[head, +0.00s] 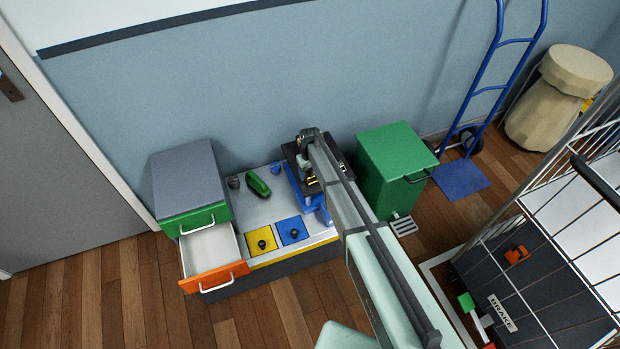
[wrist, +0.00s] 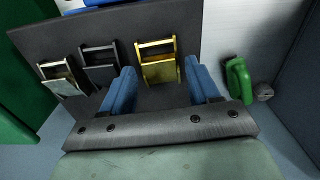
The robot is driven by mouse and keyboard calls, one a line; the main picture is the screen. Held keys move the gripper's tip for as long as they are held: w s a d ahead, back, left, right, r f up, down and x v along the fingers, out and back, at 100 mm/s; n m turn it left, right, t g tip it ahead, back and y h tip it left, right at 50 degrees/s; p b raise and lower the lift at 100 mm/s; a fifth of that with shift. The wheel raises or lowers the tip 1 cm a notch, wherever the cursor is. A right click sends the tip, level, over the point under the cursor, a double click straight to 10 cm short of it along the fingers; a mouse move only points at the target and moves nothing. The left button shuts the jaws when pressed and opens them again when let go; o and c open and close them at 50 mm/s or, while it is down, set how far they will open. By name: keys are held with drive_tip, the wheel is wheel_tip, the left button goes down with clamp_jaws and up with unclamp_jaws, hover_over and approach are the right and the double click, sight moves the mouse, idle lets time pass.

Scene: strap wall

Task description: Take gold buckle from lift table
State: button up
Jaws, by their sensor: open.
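The gold buckle (wrist: 158,48) stands on the dark top of the lift table (wrist: 150,20) in the wrist view. My gripper (wrist: 160,72) is open, with one blue finger on each side of the gold buckle's near part. I cannot tell whether the fingers touch it. A dark buckle (wrist: 99,72) and a silvery buckle (wrist: 60,80) stand in a row to its left. In the head view my gripper (head: 305,165) is over the lift table (head: 313,203), and my arm hides much of its top.
A green clip-like object (head: 258,185) lies on the bench (head: 240,209), left of the lift table. A green cabinet (head: 395,165) stands close on the right. An open drawer (head: 212,260) with an orange front is at the left. Yellow (head: 261,242) and blue (head: 292,231) knobbed plates lie in front.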

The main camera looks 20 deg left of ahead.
drive_tip(key=shift+f, duration=0.55)
drive_tip(key=c, duration=0.9)
drive_tip(key=shift+o, duration=0.2)
